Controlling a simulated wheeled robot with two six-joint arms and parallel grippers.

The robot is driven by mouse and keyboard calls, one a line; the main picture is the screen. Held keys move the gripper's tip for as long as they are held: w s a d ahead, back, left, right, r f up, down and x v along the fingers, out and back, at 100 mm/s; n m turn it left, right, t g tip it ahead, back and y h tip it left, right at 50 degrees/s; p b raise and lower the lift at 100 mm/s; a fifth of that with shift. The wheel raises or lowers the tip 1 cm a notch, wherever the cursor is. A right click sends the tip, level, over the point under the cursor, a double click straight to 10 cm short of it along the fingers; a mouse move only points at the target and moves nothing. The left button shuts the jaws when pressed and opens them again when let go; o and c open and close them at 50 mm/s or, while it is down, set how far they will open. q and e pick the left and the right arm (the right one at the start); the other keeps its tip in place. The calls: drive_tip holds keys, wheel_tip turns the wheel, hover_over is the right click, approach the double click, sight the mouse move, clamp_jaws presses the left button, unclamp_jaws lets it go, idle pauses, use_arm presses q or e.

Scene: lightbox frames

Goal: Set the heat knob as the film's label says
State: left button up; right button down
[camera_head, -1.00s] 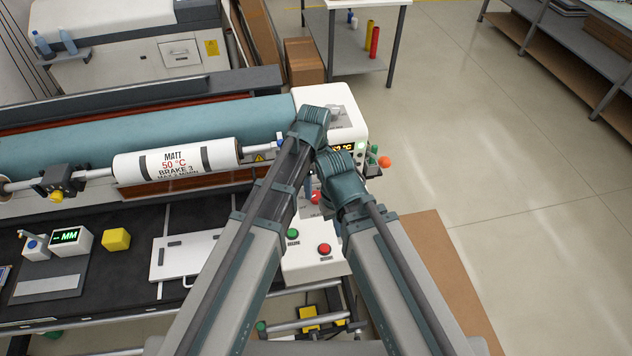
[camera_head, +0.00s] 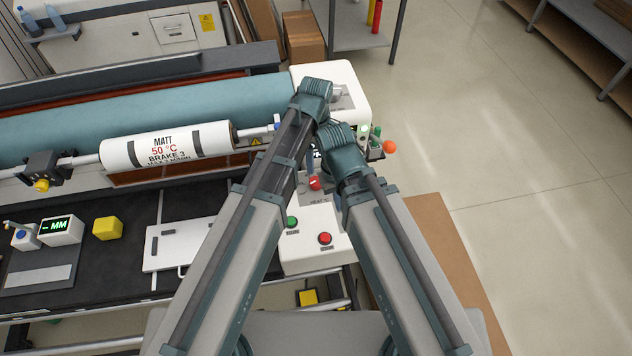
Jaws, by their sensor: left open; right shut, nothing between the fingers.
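The white film roll (camera_head: 168,150) lies on its bar at the left; its label reads MATT, 50 °C in red, BRAKE 3, with a small last line hard to read. A red knob (camera_head: 315,183) with a white mark sits on the white control panel (camera_head: 300,258), above a HEAT °C legend. My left gripper (camera_head: 314,92) is open above the panel's upper part; its fingers are largely hidden by its wrist. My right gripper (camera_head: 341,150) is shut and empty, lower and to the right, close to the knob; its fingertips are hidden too. I cannot tell whether either touches the knob.
A green button (camera_head: 291,222) and a red button (camera_head: 325,238) sit below the knob. My forearms cover much of the panel, and its display is mostly hidden. An orange ball (camera_head: 390,147) is at the machine's right end.

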sight(316, 180)
use_arm(q)
wheel_tip(316, 180, down, 12)
drive_tip(key=b, duration=1)
drive_tip(key=shift+r+b, duration=0.2)
drive_tip(key=shift+b, duration=0.1)
use_arm(e)
wheel_tip(316, 180, down, 12)
drive_tip(key=shift+r, duration=0.2)
use_arm(q)
drive_tip(key=shift+r, duration=0.1)
clamp_jaws()
